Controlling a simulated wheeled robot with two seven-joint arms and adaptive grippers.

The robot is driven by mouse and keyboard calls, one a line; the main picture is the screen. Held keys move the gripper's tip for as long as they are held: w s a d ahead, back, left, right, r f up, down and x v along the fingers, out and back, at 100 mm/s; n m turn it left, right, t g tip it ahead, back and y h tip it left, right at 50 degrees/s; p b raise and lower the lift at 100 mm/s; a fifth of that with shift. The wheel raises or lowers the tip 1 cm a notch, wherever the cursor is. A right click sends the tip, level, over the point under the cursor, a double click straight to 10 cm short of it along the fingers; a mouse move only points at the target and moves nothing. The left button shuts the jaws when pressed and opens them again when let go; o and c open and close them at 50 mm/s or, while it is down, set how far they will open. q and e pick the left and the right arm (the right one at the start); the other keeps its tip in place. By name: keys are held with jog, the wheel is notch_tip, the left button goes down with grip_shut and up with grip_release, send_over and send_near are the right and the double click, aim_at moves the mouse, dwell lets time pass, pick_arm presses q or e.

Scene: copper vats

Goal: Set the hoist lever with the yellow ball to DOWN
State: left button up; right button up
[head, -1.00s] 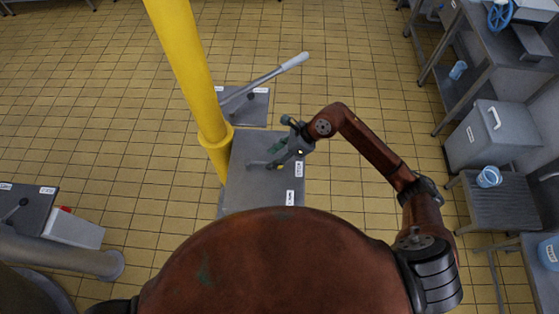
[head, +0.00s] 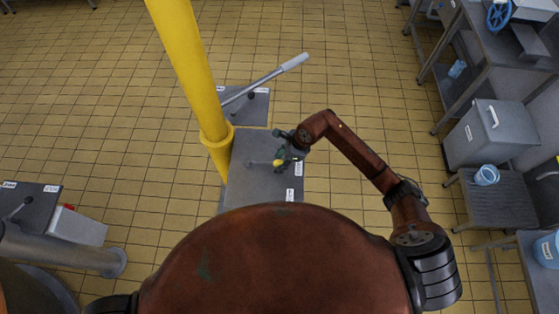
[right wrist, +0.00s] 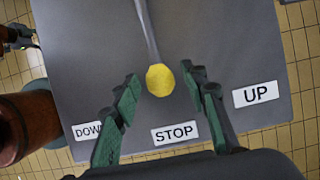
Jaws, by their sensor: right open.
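The hoist lever with the yellow ball (right wrist: 160,80) points toward the STOP label (right wrist: 175,133) in the right wrist view. The UP label (right wrist: 255,94) is to its right and the DOWN label (right wrist: 88,130), partly hidden by a finger, to its left. In the head view the yellow ball (head: 279,163) shows at the end of the grey lever rod (head: 259,163) on the grey panel (head: 244,188). My right gripper (right wrist: 166,88) is open, with its green-padded fingers on either side of the ball, not visibly touching it. My left gripper is not in view.
A yellow post (head: 187,70) stands just left of the panel. Behind is another plate with a long, light-handled lever (head: 270,74). A further lever panel (head: 30,207) is at the left. Tables with a grey box (head: 495,133) and blue buckets stand at the right.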

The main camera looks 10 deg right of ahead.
grip_shut()
dwell(0.5)
